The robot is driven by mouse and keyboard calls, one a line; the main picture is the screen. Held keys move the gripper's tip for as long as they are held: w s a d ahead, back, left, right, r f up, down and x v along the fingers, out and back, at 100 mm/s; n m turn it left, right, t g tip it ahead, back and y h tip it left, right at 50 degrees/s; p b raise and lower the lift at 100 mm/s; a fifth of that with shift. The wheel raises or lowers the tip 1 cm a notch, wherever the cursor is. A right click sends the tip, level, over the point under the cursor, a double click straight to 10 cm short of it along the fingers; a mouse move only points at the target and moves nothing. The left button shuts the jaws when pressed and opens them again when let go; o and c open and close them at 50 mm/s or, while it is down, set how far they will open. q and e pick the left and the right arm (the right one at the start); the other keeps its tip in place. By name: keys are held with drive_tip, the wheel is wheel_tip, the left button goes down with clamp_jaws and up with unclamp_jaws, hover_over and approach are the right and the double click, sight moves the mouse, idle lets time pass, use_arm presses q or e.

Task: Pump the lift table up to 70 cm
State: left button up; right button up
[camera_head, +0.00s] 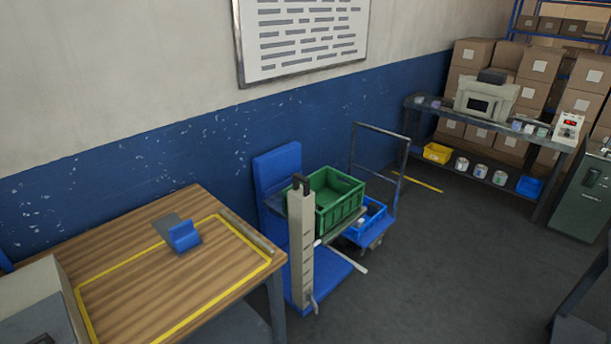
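The lift table (277,167) stands on the floor to the right of the wooden bench, with a blue upright back panel and a blue base. A pale post with scale marks (302,245) rises at its front; its figures are too small to read. A green crate (327,208) sits at about bench height behind the post, and the platform under it is mostly hidden. A light grey bar (350,258) sticks out low on the right side, and a small grey lever (314,303) shows at the post's foot. Neither gripper is in view.
A cart with a blue crate (367,217) stands close behind the lift table. A shelf table (425,103) and stacked boxes (541,63) are at right. The middle floor is clear.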

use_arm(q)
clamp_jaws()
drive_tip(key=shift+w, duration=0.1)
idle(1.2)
